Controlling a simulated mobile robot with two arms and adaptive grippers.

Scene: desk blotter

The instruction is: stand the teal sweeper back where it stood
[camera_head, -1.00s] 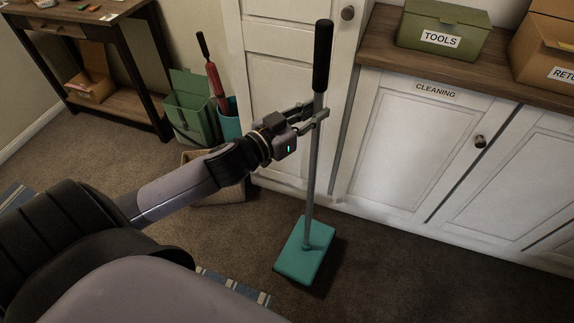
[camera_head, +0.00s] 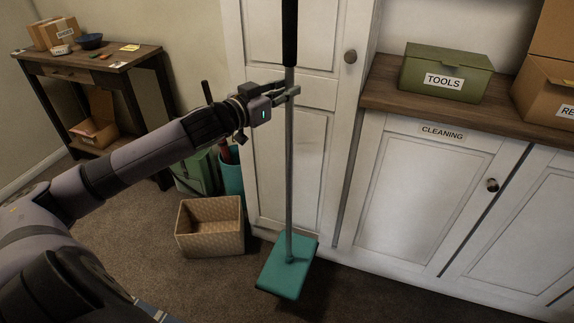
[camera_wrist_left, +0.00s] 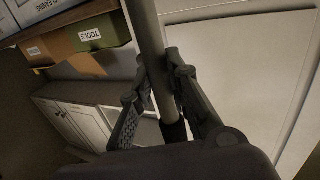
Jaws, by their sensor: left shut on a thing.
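The teal sweeper (camera_head: 287,267) has a flat teal head, a grey pole and a black grip at the top. It is upright in front of the white cabinet, with its head at or just above the carpet; I cannot tell if it touches. My left gripper (camera_head: 290,92) is shut on the grey pole just below the black grip. In the left wrist view the pole (camera_wrist_left: 150,40) runs between the two fingers (camera_wrist_left: 155,95). My right gripper is not in view.
A woven basket (camera_head: 210,228) stands on the floor left of the sweeper. Behind it are a teal bin (camera_head: 232,178) and a green box (camera_head: 197,172). A dark side table (camera_head: 100,60) is at the left. A counter (camera_head: 385,97) with a TOOLS box (camera_head: 445,72) is at the right.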

